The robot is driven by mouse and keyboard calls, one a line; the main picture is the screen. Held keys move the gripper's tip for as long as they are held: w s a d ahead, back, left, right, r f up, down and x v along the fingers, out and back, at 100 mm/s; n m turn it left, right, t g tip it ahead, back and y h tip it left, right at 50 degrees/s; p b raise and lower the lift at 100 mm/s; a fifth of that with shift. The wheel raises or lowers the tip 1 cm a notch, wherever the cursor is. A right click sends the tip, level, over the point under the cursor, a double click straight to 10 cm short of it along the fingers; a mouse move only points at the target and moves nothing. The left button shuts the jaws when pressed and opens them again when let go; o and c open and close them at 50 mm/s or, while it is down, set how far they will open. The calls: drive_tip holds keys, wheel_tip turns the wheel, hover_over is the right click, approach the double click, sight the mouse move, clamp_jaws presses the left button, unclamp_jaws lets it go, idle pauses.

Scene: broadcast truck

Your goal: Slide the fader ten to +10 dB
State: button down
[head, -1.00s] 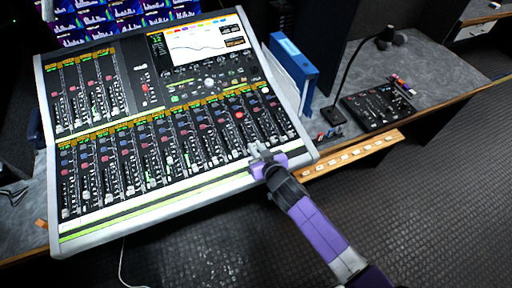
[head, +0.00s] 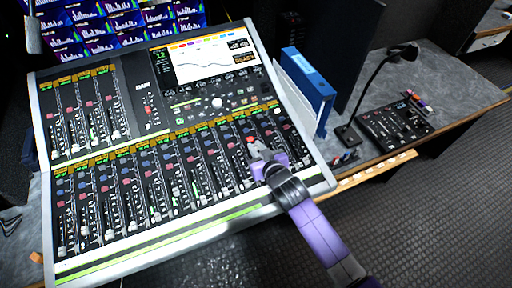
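The mixing console (head: 200,213) fills the left and middle of the head view, with a lower bank of several fader strips. My gripper (head: 257,150) is over the right part of that bank, low among the strips, its purple body toward the front edge. The fingers are small and partly covered by the gripper body. I cannot tell whether they are open or shut, or whether they touch a fader cap. Fader ten seems to lie in this right part, but its number is too small to read and its cap cannot be made out.
The console screen (head: 208,62) shows a curve. A blue binder (head: 312,85) stands at the console's right edge. A desk lamp (head: 378,80) and a small black control panel (head: 395,122) are farther right on the grey desk (head: 455,85). The floor at lower right is clear.

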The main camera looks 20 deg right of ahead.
drive_tip(key=c, duration=1.7)
unclamp_jaws()
drive_tip(key=shift+w+r, duration=0.1)
drive_tip(key=shift+s+d+r, duration=0.15)
drive_tip(key=shift+s+r, duration=0.15)
drive_tip(key=shift+s, duration=0.3)
drive_tip(key=shift+b+v, duration=0.5)
drive_tip(key=shift+v, duration=2.7)
drive_tip(key=shift+a+f, duration=0.1)
drive_tip(key=shift+a, duration=0.1)
